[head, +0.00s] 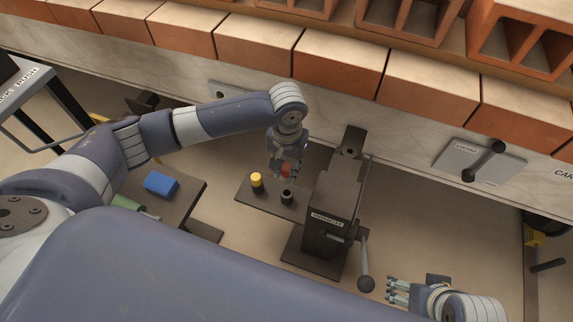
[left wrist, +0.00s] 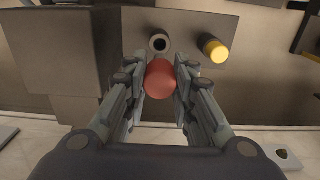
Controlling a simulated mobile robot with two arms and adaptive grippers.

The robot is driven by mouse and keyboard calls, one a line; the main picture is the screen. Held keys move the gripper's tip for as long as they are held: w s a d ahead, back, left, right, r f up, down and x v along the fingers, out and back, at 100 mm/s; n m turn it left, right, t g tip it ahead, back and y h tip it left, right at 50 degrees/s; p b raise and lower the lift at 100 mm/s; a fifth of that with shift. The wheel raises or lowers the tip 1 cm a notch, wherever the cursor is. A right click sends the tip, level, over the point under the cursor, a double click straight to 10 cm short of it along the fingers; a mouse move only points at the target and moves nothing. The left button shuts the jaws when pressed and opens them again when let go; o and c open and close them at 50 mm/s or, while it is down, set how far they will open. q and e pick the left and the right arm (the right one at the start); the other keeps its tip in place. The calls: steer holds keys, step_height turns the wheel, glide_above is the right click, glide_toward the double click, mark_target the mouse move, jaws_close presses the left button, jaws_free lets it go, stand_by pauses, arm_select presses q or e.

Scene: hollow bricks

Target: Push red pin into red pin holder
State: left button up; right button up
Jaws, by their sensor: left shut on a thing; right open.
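The red pin (left wrist: 160,80) is between the fingers of my left gripper (left wrist: 161,76) in the left wrist view, and the gripper is shut on it. In the head view the red pin (head: 286,169) shows at the fingertips of my left gripper (head: 284,168), over the dark plate (head: 312,161). A dark round holder (head: 287,196) with an open top stands on the plate, nearer the robot; it also shows in the left wrist view (left wrist: 159,43). I cannot tell its colour code. My right gripper (head: 392,291) is open and empty at the lower right.
A yellow pin (head: 257,180) stands on the plate left of the holder. A dark machine with a lever (head: 366,283) stands to the right. A blue block (head: 161,184) lies on a side table (head: 184,205). Brick rows (head: 340,66) line the back.

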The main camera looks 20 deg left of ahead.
mark_target(287, 179)
arm_select(q)
steer(key=shift+r+p, duration=0.2)
steer(key=shift+p, duration=0.4)
steer(key=shift+f, duration=0.65)
steer(key=shift+f+b, duration=0.55)
steer(key=shift+f, duration=1.9)
steer(key=shift+r+p, duration=0.1)
steer(key=shift+p, duration=0.6)
